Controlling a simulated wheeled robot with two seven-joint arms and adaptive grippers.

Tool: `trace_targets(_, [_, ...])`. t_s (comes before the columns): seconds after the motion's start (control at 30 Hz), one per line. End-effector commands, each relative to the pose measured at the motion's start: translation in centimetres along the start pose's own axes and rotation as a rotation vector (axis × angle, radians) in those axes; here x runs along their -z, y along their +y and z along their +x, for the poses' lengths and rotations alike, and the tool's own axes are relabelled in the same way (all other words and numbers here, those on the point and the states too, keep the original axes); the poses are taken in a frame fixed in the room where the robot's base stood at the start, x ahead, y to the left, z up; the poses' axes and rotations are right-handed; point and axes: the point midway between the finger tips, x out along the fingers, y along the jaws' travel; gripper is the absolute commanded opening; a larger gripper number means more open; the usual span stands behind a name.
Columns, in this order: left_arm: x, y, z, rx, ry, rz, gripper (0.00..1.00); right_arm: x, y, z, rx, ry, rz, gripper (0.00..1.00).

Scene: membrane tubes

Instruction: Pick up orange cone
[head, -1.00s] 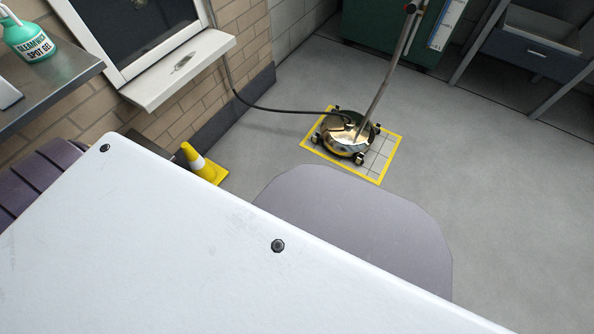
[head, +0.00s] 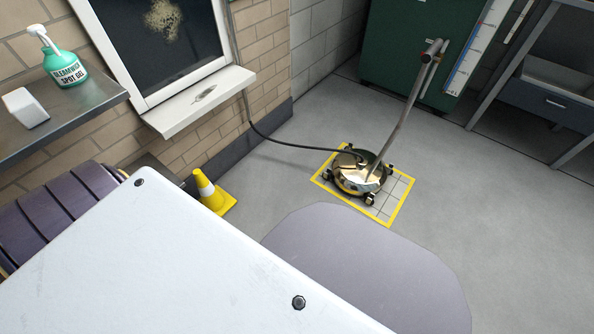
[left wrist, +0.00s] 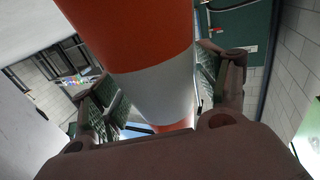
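An orange cone with a white band (left wrist: 155,90) fills the middle of the left wrist view. It stands between the two fingers of my left gripper (left wrist: 160,88). The cone's ends are cut off by the frame or hidden by the gripper body. The orange cone and both grippers are out of the head view. A different cone, yellow with a white band (head: 207,190), stands on the floor by the brick wall.
A large white panel (head: 190,265) with dark bolts fills the near left. A brass floor machine (head: 358,178) with a hose stands on a yellow-framed floor patch. A shelf (head: 75,115) holds a green spray bottle (head: 62,65) and a white block. Floor at right is clear.

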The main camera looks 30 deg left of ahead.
Motion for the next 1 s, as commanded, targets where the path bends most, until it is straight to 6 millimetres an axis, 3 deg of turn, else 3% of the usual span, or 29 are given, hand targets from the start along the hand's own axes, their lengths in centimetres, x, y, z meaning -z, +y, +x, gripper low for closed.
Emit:
trace_targets(0.07, [0.00,0.01,0.01,0.000,0.000,0.000,0.59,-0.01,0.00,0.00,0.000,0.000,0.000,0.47])
trace_targets(0.5, [0.00,0.00,0.02,0.000,0.000,-0.001,0.03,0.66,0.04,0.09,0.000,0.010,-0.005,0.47])
trace_targets(1.0, [0.49,-0.07,0.25,0.000,0.003,0.000,0.03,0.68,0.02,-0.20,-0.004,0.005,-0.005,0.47])
